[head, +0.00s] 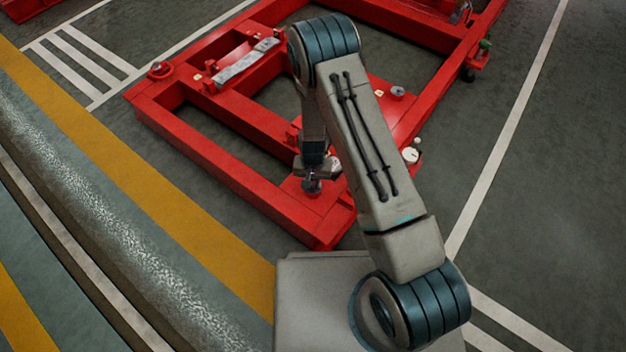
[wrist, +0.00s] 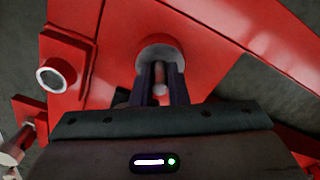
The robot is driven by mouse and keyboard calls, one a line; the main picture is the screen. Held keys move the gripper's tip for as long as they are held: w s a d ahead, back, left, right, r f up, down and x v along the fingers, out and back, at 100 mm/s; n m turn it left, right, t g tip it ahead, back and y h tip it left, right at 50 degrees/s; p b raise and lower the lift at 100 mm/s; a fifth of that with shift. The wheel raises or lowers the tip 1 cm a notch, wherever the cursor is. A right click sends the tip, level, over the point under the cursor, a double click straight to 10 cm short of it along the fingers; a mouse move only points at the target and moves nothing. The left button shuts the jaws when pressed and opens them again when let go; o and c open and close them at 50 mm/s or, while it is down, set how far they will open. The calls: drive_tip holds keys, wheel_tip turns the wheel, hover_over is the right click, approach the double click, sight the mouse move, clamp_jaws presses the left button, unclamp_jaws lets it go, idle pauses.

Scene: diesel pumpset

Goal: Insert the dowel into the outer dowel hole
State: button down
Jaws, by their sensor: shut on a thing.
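My gripper (wrist: 161,82) is shut on the dowel (wrist: 160,89), a small pale rod between the two dark fingers in the wrist view. Just beyond the fingertips is a round grey metal seat (wrist: 157,50) on the red frame. The fingers and dowel overlap it, so I cannot tell whether the dowel is above the hole or partly in it. In the head view my gripper (head: 312,180) points down over the near corner of the red frame (head: 318,222). The dowel is too small to make out there.
A pale ring (wrist: 51,77) sits on a red block left of the gripper in the wrist view. A white round gauge (head: 410,156) stands at the frame's right side, and a red handwheel (head: 160,69) at its left corner. Open floor surrounds the frame.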

sight(313, 180)
drive_tip(key=shift+f, duration=0.35)
drive_tip(key=c, duration=1.3)
unclamp_jaws()
drive_tip(key=shift+c, duration=0.2)
drive_tip(key=shift+r, duration=0.1)
wheel_tip(313, 180, up, 14)
drive_tip(key=p, duration=0.5)
